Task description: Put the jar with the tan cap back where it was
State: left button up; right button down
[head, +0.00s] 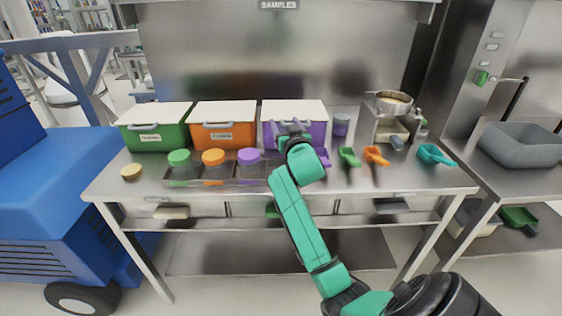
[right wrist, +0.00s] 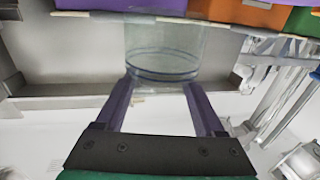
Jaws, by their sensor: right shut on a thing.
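My right gripper (head: 291,129) is raised in front of the purple bin, above the right part of the jar rack. In the right wrist view its two fingers (right wrist: 163,100) are shut on a clear jar (right wrist: 165,50); no cap can be made out on it. A tan cap (head: 131,171) lies on the table at the left, apart from the rack. The jar rack (head: 215,184) holds jars with a green cap (head: 180,157), an orange cap (head: 213,157) and a purple cap (head: 249,156). My arm hides part of the rack's right end. My left gripper is not in view.
Green (head: 152,130), orange (head: 222,128) and purple (head: 308,112) lidded bins stand along the back. Green (head: 348,157), orange (head: 376,156) and teal (head: 434,154) scoops lie at the right, near a metal device (head: 392,120). The front table strip at the left is mostly clear.

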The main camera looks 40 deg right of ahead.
jog(key=f, duration=0.7)
jog(key=f+b, duration=0.1)
jog(key=f, duration=0.2)
jog(key=shift+a+f, duration=0.15)
jog(key=shift+a, duration=0.1)
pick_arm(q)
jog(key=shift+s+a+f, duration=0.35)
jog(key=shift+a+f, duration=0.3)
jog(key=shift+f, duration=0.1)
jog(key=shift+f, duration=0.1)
pick_arm(e)
jog(key=shift+f+b, duration=0.15)
jog(key=shift+b, duration=0.15)
grip_release()
